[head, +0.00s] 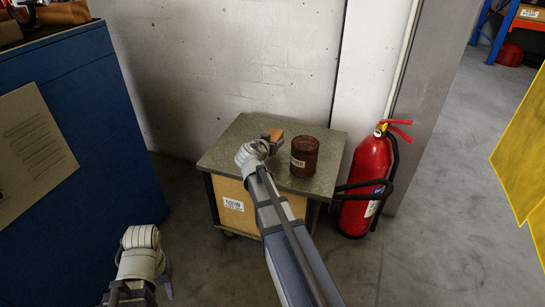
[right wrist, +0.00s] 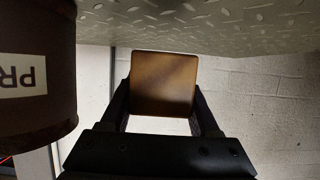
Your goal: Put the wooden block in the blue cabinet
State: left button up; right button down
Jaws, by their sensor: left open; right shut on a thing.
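The wooden block (head: 276,133) is a small brown block over the far part of a metal-topped cart (head: 232,150). My right gripper (head: 268,143) is shut on it. In the right wrist view the block (right wrist: 163,84) sits between the two dark fingers of the gripper (right wrist: 164,100). I cannot tell whether the block touches the cart top. The blue cabinet (head: 105,125) stands at the left; its plain side with a paper sheet shows, and no opening is in view. My left gripper (head: 166,282) is low at the bottom left, open, in front of the cabinet, partly hidden by its wrist.
A dark red-brown can (head: 304,156) stands on the cart, right of my right gripper; it also shows close by in the right wrist view (right wrist: 36,85). A red fire extinguisher (head: 366,185) stands right of the cart. A white wall is behind.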

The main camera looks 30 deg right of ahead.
jog(key=shift+f, duration=0.1)
notch_tip(320, 180, down, 4)
jog(key=b, duration=0.3)
jog(key=shift+b, duration=0.35)
jog(key=shift+r, duration=0.3)
jog(key=shift+c, duration=0.6)
grip_release()
jog(key=shift+f, duration=0.1)
